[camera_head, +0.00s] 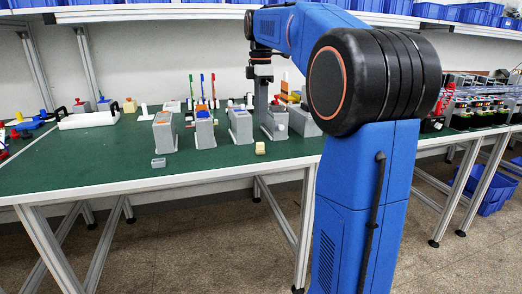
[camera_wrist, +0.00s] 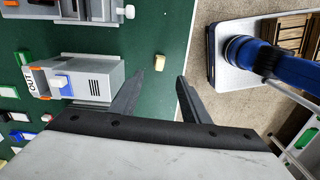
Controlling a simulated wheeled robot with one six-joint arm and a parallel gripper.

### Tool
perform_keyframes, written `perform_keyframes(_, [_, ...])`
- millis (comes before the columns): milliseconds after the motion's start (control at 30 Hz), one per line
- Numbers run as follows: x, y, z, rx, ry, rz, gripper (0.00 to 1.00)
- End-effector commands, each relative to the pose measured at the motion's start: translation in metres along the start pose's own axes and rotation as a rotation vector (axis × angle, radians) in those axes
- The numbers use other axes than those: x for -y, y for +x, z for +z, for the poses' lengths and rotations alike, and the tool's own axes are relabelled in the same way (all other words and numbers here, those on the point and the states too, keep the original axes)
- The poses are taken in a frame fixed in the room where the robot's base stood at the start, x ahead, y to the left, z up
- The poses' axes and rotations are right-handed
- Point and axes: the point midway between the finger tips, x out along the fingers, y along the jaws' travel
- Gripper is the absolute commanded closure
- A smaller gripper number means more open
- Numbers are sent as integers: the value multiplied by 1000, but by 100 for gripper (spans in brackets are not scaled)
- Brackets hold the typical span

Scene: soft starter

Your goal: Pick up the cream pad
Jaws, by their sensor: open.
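The cream pad (camera_head: 260,148) is a small pale block lying on the green table top (camera_head: 100,163), close to its front edge. It also shows in the wrist view (camera_wrist: 160,62), ahead of and between the two fingers, apart from both. My gripper (camera_wrist: 169,83) is open and empty, with its dark fingers spread. In the head view my gripper is at the end of the arm over the table, near the grey box units, and its fingers are hard to make out.
Grey box units (camera_wrist: 85,80) stand left of my fingers. A small grey block (camera_head: 158,162) lies near the front edge. Several more units and coloured parts stand farther back. The table edge runs close by the pad; bare green surface surrounds it.

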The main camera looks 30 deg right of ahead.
Motion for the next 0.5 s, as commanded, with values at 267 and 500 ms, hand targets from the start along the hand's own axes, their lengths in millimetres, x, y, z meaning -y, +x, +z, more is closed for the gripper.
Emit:
perform_keyframes(267, [1, 47, 0, 0, 0, -1, 58])
perform_keyframes(500, [0, 65, 0, 0, 1, 0, 58])
